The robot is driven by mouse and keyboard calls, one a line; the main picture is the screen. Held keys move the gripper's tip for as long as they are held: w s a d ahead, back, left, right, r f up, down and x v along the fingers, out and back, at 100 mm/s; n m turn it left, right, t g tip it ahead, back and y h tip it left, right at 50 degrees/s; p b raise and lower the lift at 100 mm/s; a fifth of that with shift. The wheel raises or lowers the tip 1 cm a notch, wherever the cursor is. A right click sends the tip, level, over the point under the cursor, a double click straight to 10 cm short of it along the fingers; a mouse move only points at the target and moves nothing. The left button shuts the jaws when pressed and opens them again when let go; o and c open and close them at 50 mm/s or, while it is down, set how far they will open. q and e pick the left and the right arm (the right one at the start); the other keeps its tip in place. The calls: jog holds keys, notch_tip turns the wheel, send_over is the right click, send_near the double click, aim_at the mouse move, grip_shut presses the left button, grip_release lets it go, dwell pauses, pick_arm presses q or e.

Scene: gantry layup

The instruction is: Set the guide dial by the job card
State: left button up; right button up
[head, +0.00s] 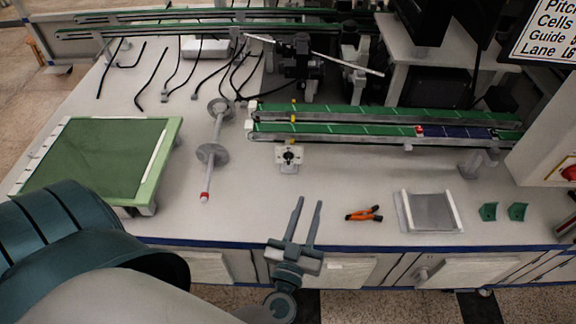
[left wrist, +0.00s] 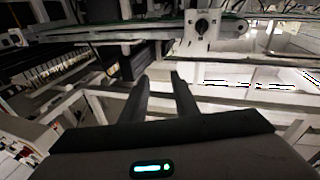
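The guide dial (head: 289,157) is a dark round knob on a small white plate below the front edge of the green conveyor. It also shows in the left wrist view, as the dial (left wrist: 202,27) at the upper right. The job card (head: 545,32) is a white sign at the top right, cut off by the frame edge; it reads "Pitch", "Cells", "Guide" and "Lane", with its values partly cut off. My left gripper (head: 308,203) is over the table's front edge, below and apart from the dial. Its fingers (left wrist: 161,78) are parted with nothing between them. My right gripper is not in view.
A green conveyor (head: 340,114) runs behind the dial. A green panel (head: 95,158) and a rod with discs (head: 213,155) lie left. Orange pliers (head: 364,213), a grey tray (head: 430,211) and green brackets (head: 488,211) lie right. The table between gripper and dial is clear.

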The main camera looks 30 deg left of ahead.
aim_at(288, 161)
pick_arm(q)
jog(key=s+a+f+n+g+y, duration=0.2)
jog(key=a+f+g+y, duration=0.1)
jog(key=a+f+y, duration=0.1)
jog(key=shift+s+a+f, duration=0.25)
jog(key=shift+a+f, duration=0.1)
jog(key=shift+a, duration=0.15)
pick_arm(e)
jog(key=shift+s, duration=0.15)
